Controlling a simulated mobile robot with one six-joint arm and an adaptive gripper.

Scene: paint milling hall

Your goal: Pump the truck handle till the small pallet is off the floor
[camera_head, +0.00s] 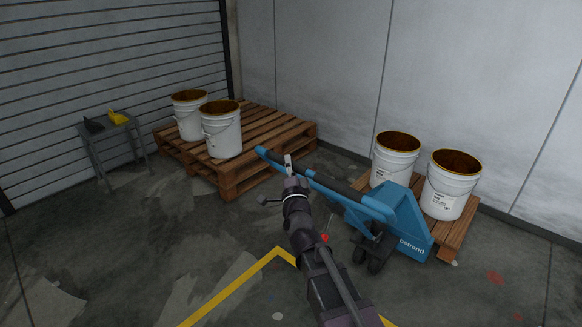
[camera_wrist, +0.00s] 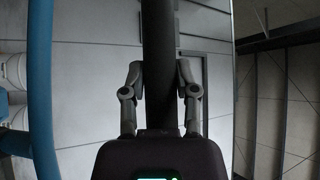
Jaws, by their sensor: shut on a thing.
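The blue pallet truck (camera_head: 405,222) stands at the right with its handle (camera_head: 330,187) tilted far over toward the left. My gripper (camera_head: 289,170) is shut on the handle near its outer end. In the wrist view my gripper (camera_wrist: 160,75) has its fingers on both sides of a dark bar (camera_wrist: 159,30), with a blue bar of the handle (camera_wrist: 40,90) at the left. The small wooden pallet (camera_head: 455,240) is behind the truck body and carries two white buckets (camera_head: 396,158) (camera_head: 452,185). The truck hides much of it, and I cannot tell whether it clears the floor.
A larger wooden pallet (camera_head: 270,130) with two white buckets (camera_head: 189,115) (camera_head: 221,130) stands at the back left. A small grey table (camera_head: 97,131) holds a black and a yellow item. Walls close off the back. Yellow lines (camera_head: 235,287) mark the open front floor.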

